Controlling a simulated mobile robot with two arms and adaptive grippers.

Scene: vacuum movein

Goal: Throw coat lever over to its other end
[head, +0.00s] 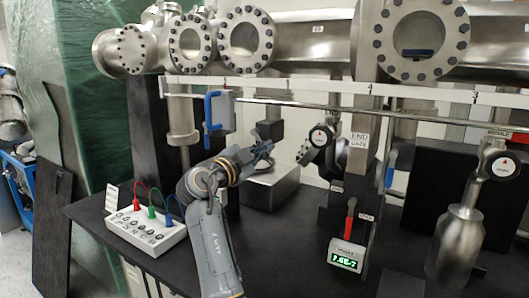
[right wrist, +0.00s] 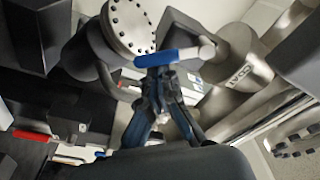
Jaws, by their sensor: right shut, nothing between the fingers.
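In the right wrist view a blue-sleeved lever (right wrist: 170,57) with a bare metal end lies across the view, just beyond my fingertips. Beside it is a grey metal body (right wrist: 236,68) with a small label that seems to read COAT. My right gripper (head: 263,149) is shut and empty, pointing right, in front of the metal equipment. It also shows in the right wrist view (right wrist: 160,88), with its tips close to the blue lever; I cannot tell whether they touch. I cannot make out this lever for certain in the head view. My left gripper is not in view.
A white box with coloured cables (head: 146,228) stands on the black table (head: 290,245) at left. A red lever (head: 350,213) and a green display (head: 346,257) are right of my arm. Flanged pipes (head: 300,40) and a long rail (head: 320,91) run above.

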